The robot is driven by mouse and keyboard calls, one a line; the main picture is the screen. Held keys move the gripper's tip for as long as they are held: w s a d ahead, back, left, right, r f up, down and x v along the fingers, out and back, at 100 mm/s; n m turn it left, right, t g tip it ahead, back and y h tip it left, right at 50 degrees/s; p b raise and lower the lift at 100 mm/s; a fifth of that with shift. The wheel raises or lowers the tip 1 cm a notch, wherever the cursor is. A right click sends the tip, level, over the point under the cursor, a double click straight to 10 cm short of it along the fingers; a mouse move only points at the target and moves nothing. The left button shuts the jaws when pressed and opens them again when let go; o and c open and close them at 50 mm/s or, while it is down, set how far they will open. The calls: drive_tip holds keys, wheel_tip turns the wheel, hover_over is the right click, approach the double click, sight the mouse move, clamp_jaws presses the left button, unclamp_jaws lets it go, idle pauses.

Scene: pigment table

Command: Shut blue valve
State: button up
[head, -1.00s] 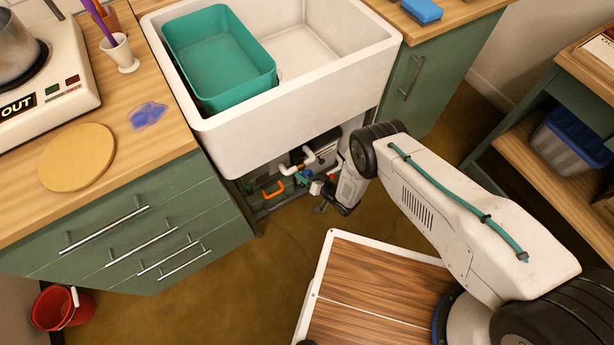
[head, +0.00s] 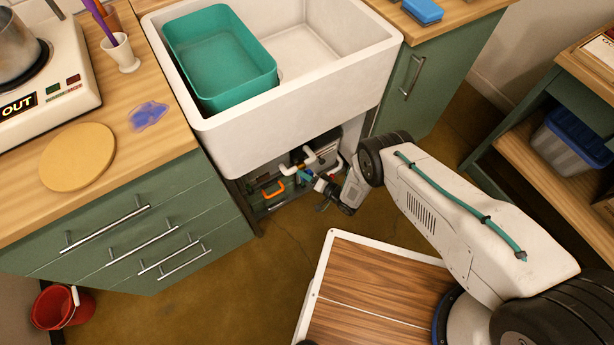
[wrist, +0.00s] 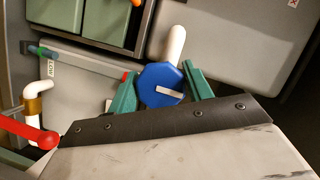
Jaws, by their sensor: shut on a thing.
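The blue valve (wrist: 160,84) is an eight-sided blue knob with a white bar mark, at the end of a white pipe in the wrist view. The bar lies nearly level in that picture. My gripper (wrist: 160,74) has its two teal fingers on either side of the knob, shut on it. In the head view my gripper (head: 308,177) reaches into the open space under the sink. The knob cannot be made out clearly there, being small and partly hidden by my gripper.
An orange handle (head: 273,190) is left of my gripper under the sink (head: 290,135). In the wrist view a red lever (wrist: 30,132) and a white pipe with a brass fitting (wrist: 34,106) are at the left. Green drawers (head: 140,225) stand left of the opening.

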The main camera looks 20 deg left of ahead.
drive_tip(key=o, duration=1)
drive_tip(key=shift+c, duration=0.2)
drive_tip(key=shift+d, duration=0.1)
drive_tip(key=v, duration=0.7)
drive_tip(key=shift+s+d, duration=0.25)
